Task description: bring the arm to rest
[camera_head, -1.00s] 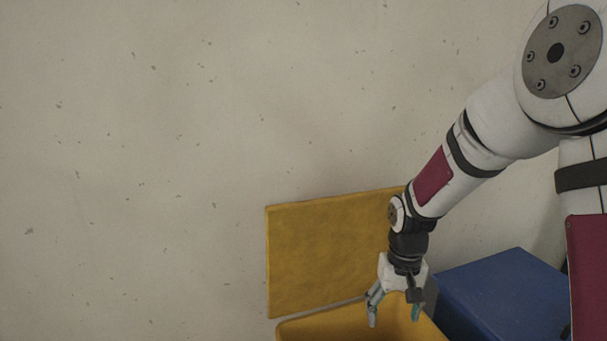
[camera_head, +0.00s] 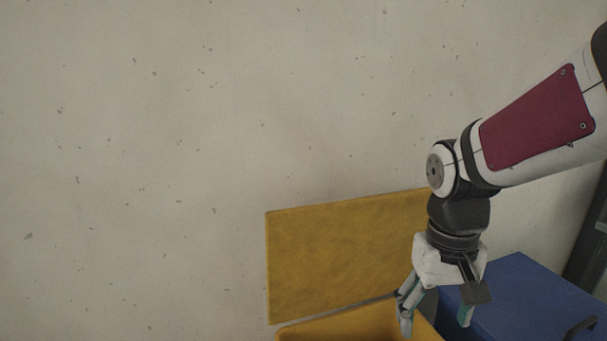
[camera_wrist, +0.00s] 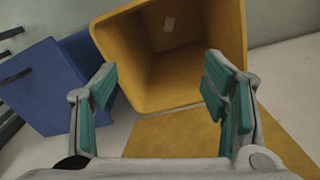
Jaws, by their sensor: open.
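My gripper (camera_head: 436,318) is open and empty, with its fingers pointing down, at the lower right of the head view. In that view it overlaps the right part of the yellow bin and the left edge of the blue box. In the wrist view my gripper (camera_wrist: 166,108) shows two wide-apart fingers with green pads and nothing between them. My arm comes in from the right edge of the head view and bends down at the wrist.
A yellow bin (camera_head: 300,333) stands below; the wrist view shows its inside (camera_wrist: 125,50) with a small pale patch. A yellow panel (camera_head: 340,250) is behind it. A blue box (camera_head: 530,290) with a dark handle is right of it. The wall is bare at left.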

